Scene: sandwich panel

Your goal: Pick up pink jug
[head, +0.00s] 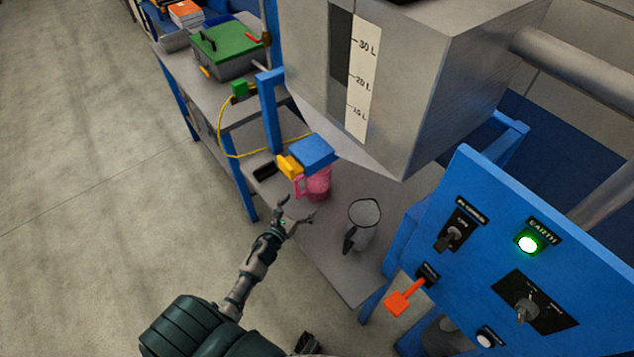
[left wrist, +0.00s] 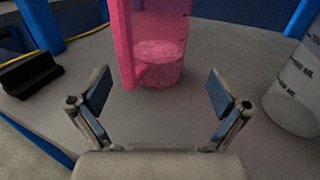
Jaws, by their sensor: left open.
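The pink jug (head: 318,184) stands upright on the grey bench top under the tank, its upper part hidden by a blue block with a yellow part. Its handle faces left in the head view. In the left wrist view the translucent pink jug (left wrist: 165,45) is straight ahead, with its handle toward me and something pale pink inside near the bottom. My left gripper (head: 296,213) is open and empty, just in front of the jug and apart from it. Its two fingers also show in the left wrist view (left wrist: 160,95), on either side below the jug.
A clear grey jug (head: 364,222) stands to the right of the pink one and also shows in the left wrist view (left wrist: 296,95). A black object (left wrist: 30,74) lies at left. A metal tank (head: 400,80) hangs above. A blue control panel (head: 500,230) stands at right.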

